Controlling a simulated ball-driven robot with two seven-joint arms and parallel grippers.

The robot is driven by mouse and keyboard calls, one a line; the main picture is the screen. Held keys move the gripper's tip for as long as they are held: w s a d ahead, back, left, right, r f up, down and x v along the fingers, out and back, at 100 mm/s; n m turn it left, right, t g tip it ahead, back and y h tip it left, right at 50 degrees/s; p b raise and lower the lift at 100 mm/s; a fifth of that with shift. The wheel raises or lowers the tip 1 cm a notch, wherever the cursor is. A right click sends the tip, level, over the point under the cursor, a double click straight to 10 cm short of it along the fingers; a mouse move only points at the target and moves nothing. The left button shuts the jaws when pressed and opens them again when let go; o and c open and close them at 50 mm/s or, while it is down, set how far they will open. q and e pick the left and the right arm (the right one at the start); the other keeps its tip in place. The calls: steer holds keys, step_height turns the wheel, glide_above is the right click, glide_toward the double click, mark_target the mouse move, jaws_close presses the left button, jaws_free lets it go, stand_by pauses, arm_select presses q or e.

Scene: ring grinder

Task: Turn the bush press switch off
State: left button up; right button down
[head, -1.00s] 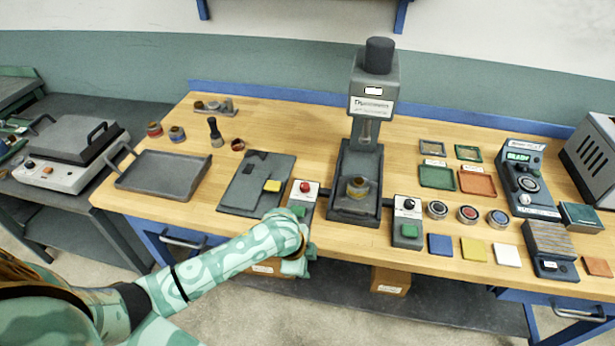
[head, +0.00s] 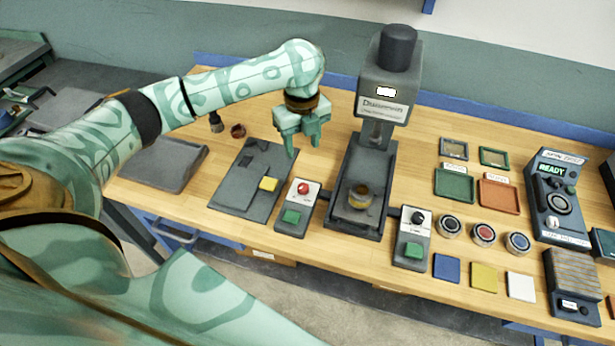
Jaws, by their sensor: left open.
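The tall grey press (head: 378,140) stands in the middle of the wooden bench, with a brass-coloured ring piece (head: 360,196) on its base. A control box with a red knob (head: 303,188) and a green button (head: 291,217) is left of the press base. Another control box with a black knob (head: 418,218) and a green button (head: 413,250) is right of it. I cannot tell which box is the bush press switch. My left gripper (head: 303,150) is open and empty, fingers down, above the bench behind the red-knob box and left of the press column. My right gripper is out of view.
Three round dials (head: 484,234), coloured tiles (head: 483,277) and green and orange trays (head: 498,196) fill the right side. A device reading READY (head: 556,200) stands farther right.

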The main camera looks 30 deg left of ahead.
arm_select(q)
steer(key=b, duration=0.2)
glide_toward(303, 186)
step_height(303, 186, down, 8)
steer(key=b, duration=0.3)
steer(key=shift+r, duration=0.2)
steer(key=shift+f, duration=0.55)
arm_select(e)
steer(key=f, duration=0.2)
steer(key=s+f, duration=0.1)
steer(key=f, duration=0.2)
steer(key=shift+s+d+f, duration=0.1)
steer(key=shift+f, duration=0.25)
arm_select(q)
steer(key=c, duration=1)
steer(key=shift+r, duration=0.1)
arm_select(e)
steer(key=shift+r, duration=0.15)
